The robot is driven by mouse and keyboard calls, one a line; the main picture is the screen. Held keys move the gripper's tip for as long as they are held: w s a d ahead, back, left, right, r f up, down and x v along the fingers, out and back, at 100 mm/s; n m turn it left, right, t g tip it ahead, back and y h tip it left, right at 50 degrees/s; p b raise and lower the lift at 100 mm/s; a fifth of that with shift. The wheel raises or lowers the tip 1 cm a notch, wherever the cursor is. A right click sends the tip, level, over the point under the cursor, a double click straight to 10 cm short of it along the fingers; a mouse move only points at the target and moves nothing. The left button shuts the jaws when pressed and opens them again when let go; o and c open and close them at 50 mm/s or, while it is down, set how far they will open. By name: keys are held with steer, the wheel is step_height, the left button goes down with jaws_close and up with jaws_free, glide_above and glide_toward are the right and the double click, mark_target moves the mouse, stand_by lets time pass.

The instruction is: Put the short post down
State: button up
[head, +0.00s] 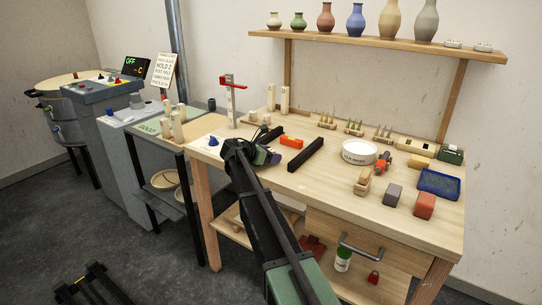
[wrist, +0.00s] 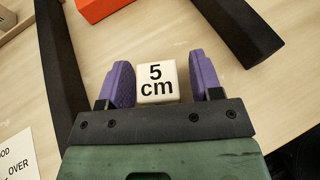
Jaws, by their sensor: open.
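The short post (wrist: 157,82) is a pale block marked "5 cm", and its marked face points at the wrist camera. It sits between the two purple fingers of my gripper (wrist: 161,85), with a narrow gap on each side, so the gripper is open around it. In the head view my gripper (head: 262,156) is low over the wooden workbench (head: 330,185), near its left part. The post is hidden behind my gripper there. I cannot tell for sure whether its base touches the bench.
Black bars (head: 305,154) flank my gripper, showing left (wrist: 62,60) and right (wrist: 238,28) in the wrist view. An orange block (head: 291,141) lies behind. A printed sheet (head: 209,143) lies to the left. Tall pale posts (head: 285,99) stand at the back.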

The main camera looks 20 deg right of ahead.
steer(key=p+v, duration=0.4)
steer(key=v, duration=0.7)
steer(key=shift+r, duration=0.25)
steer(key=shift+s+a+r, duration=0.1)
steer(key=shift+a, duration=0.4)
steer(key=s+a+f+m+y, duration=0.3)
steer(key=s+m, duration=0.3)
steer(key=s, duration=0.5)
steer(key=s+a+f+m+g+y, duration=0.1)
steer(key=s+a+f+m+y, duration=0.3)
steer(key=s, duration=0.8)
steer(key=s+a+f+m+y, duration=0.3)
steer(key=s+a+m+y, duration=0.3)
steer(key=s+m, duration=0.3)
steer(key=s, duration=0.3)
steer(key=shift+f+m+g, duration=0.3)
steer(key=shift+f+g, duration=0.05)
steer(key=shift+g, duration=0.05)
steer(key=shift+w, duration=0.1)
